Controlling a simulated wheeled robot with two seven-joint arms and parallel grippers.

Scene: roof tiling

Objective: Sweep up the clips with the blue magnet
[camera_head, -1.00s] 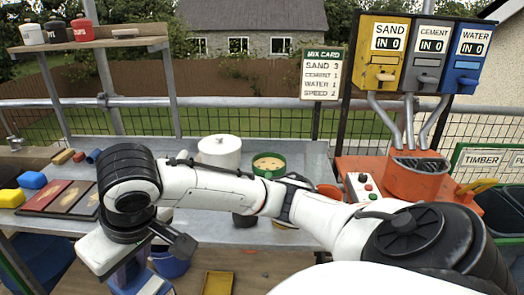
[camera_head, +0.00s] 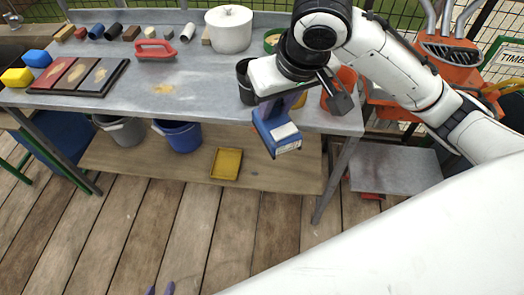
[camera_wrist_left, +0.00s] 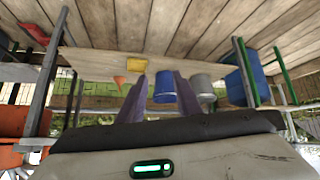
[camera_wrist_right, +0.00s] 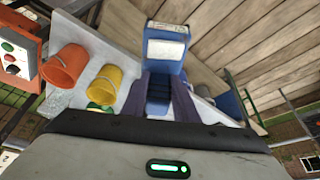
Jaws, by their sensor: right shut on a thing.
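The blue magnet (camera_head: 276,130) is a blue block with a pale label. My right gripper (camera_head: 285,100) is shut on it and holds it in front of the bench's front edge, above the lower shelf. The magnet also fills the top middle of the right wrist view (camera_wrist_right: 165,48), between the purple fingers (camera_wrist_right: 160,85). My left gripper (camera_head: 160,290) shows only its purple fingertips at the bottom edge of the head view. In the left wrist view its fingers (camera_wrist_left: 158,80) stand apart with nothing between them. I cannot make out any clips.
The grey bench (camera_head: 200,75) carries a white pot (camera_head: 229,30), a red-handled float (camera_head: 156,50), a dark cup (camera_head: 246,80) and coloured blocks. A yellow tray (camera_head: 226,163) and blue bucket (camera_head: 178,136) sit on the lower shelf. The plank floor in front is clear.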

